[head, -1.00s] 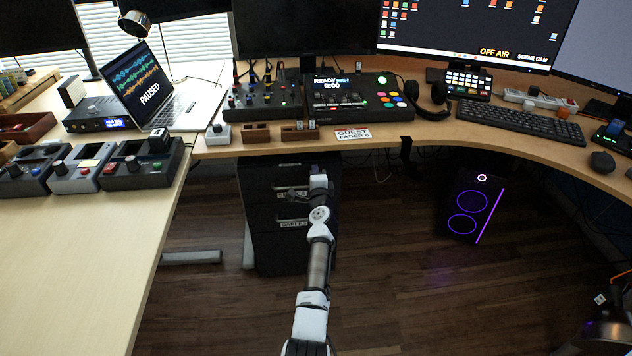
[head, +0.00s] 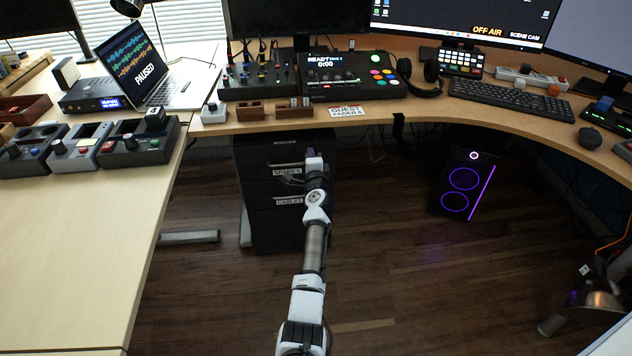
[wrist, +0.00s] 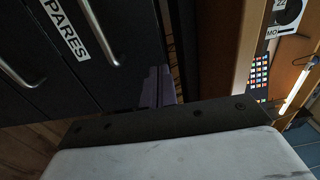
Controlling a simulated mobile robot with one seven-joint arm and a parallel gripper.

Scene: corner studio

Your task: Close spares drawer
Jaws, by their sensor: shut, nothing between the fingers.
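The spares drawer (head: 260,176) is a dark front with a bar handle and a white SPARES label (head: 287,171), in the black cabinet under the desk. In the wrist view its label (wrist: 65,28) and handle (wrist: 98,30) show at upper left. Its front looks about level with the one below; I cannot tell whether a small gap is left. My gripper (head: 290,181) is at the cabinet front, close to the spares drawer, shut and empty.
The cables drawer (head: 262,218) is below. The wooden desk (head: 210,128) overhangs the cabinet, with mixers and wooden blocks near its edge. A desk leg (head: 246,222) stands beside the cabinet. A computer tower (head: 465,185) stands to the right; the floor (head: 400,270) between is clear.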

